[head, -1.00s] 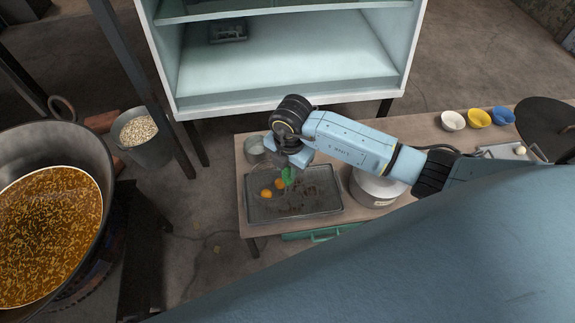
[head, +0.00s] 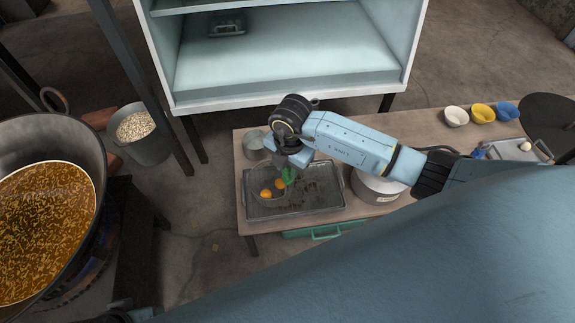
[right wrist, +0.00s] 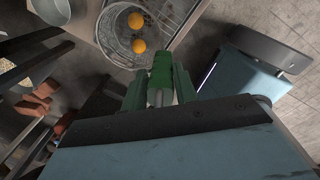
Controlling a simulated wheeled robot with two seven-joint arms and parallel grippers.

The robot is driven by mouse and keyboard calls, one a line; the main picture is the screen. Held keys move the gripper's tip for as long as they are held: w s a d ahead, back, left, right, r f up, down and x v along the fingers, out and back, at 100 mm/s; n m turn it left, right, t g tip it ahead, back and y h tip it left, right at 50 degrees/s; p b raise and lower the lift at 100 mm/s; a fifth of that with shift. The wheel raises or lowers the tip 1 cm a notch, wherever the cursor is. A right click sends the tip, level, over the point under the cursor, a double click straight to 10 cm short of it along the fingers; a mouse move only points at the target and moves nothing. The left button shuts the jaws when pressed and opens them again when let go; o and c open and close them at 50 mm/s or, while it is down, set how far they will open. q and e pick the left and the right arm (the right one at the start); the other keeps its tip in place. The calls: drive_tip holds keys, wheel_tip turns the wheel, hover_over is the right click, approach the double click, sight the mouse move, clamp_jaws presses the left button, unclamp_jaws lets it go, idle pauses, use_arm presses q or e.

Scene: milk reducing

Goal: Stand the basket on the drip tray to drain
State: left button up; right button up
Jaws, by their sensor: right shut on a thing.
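The wire basket (head: 254,182) is round, with two orange balls in it. It is at the left part of the grey rectangular drip tray (head: 322,190); I cannot tell whether it rests on the tray or hangs just above it. The basket also shows at the top of the right wrist view (right wrist: 112,43), with its green handle grip (right wrist: 162,68) pointing towards me. My right gripper (head: 287,170) is shut on this grip, above the tray. My left gripper is not in view.
A metal cup (head: 253,144) stands behind the tray's left end, and a pot (head: 377,190) stands right of the tray. White, yellow and blue bowls (head: 482,114) are farther right. A large pan of orange-brown liquid (head: 45,225) and a bucket of pale pieces (head: 140,130) are at left.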

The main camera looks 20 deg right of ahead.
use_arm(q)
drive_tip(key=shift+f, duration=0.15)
use_arm(e)
drive_tip(key=shift+f, duration=0.3)
drive_tip(key=o, duration=1.1)
drive_tip(key=r+p, duration=0.2)
drive_tip(key=r, duration=0.4)
drive_tip(key=r+p, duration=0.2)
drive_tip(key=r, duration=0.4)
drive_tip(key=shift+s+d+r, duration=0.15)
drive_tip(key=shift+s, duration=0.05)
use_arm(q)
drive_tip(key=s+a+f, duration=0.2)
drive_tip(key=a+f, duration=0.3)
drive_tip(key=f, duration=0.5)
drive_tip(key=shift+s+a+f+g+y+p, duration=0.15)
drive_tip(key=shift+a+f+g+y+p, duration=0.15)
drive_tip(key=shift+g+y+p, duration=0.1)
use_arm(e)
drive_tip(key=shift+r, duration=0.55)
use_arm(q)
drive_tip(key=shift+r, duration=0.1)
use_arm(e)
drive_tip(key=shift+s, duration=0.1)
